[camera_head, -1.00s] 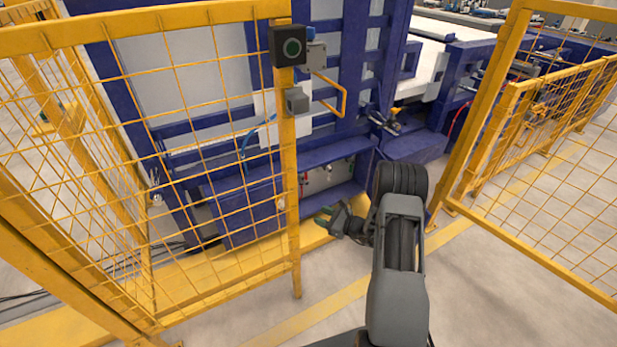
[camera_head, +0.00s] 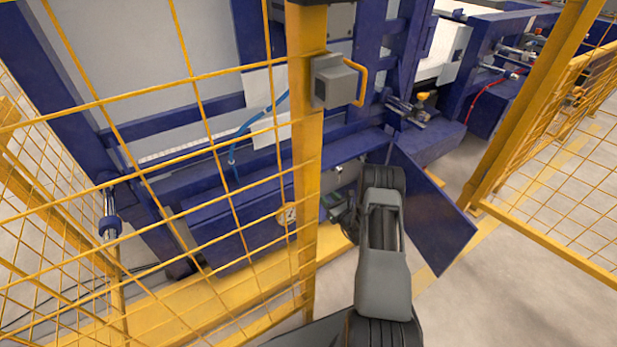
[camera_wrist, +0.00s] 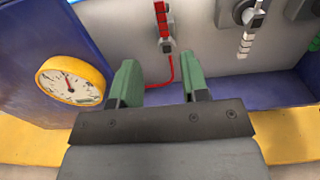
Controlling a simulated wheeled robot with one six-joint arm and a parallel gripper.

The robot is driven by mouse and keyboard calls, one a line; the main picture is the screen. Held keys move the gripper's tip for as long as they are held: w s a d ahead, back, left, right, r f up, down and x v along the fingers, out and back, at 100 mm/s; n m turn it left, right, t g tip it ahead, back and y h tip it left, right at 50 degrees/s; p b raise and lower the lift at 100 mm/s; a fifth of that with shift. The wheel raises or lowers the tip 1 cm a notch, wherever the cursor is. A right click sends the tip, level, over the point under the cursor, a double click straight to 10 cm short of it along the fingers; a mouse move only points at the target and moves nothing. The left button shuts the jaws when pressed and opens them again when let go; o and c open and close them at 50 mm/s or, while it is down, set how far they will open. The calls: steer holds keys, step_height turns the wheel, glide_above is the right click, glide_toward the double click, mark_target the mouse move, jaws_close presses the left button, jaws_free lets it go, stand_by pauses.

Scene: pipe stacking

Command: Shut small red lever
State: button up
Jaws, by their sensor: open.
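The small red lever (camera_wrist: 161,20) shows at the top of the wrist view, upright on a grey panel (camera_wrist: 205,50), with a red hose (camera_wrist: 165,80) below it. My gripper (camera_wrist: 162,84) is open, its two green fingers empty and apart. It is below and in front of the lever in that view, not touching it. In the head view my gripper (camera_head: 341,208) is partly hidden by my arm and the yellow post, low in an opening of the blue machine (camera_head: 225,215). The red lever cannot be made out in the head view.
A yellow-rimmed gauge (camera_wrist: 72,82) is left of my fingers. A fitting with a pale handle (camera_wrist: 246,42) is at the upper right. In the head view a blue door panel (camera_head: 432,208) stands open right of my arm, and a yellow mesh fence (camera_head: 305,190) stands left.

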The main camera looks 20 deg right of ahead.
steer(key=shift+w+a+b, duration=0.35)
steer(key=shift+w+b, duration=0.3)
steer(key=shift+w, duration=1.45)
steer(key=shift+w+a+b, duration=0.4)
steer(key=shift+w+b, duration=0.25)
steer(key=shift+w, duration=1.5)
steer(key=shift+w+a+b, duration=0.35)
steer(key=shift+w+b, duration=0.3)
steer(key=shift+w, duration=1.45)
jaws_close()
